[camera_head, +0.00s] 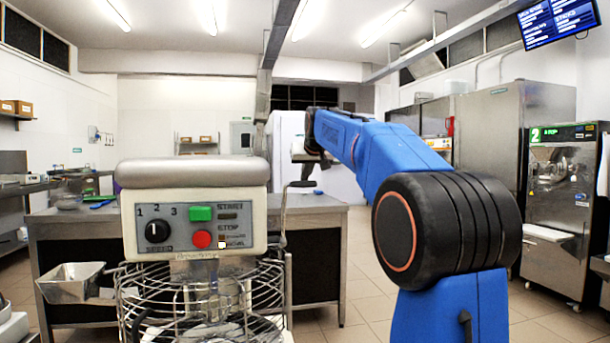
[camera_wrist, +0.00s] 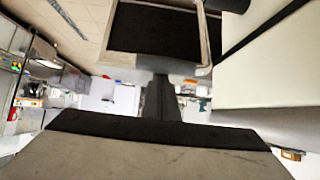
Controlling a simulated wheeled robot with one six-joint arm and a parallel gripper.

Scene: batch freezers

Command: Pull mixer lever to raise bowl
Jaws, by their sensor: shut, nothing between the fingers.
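The mixer (camera_head: 195,200) stands at the left centre in the head view, with a cream head, a speed dial and green and red buttons. The bowl is mostly hidden behind the wire guard (camera_head: 200,300).
A metal chute (camera_head: 72,283) juts from the mixer's left. A steel table (camera_head: 318,225) stands behind it. A batch freezer (camera_head: 562,200) is at the far right. The mixer's pale side (camera_wrist: 265,75) is close on the right in the wrist view.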

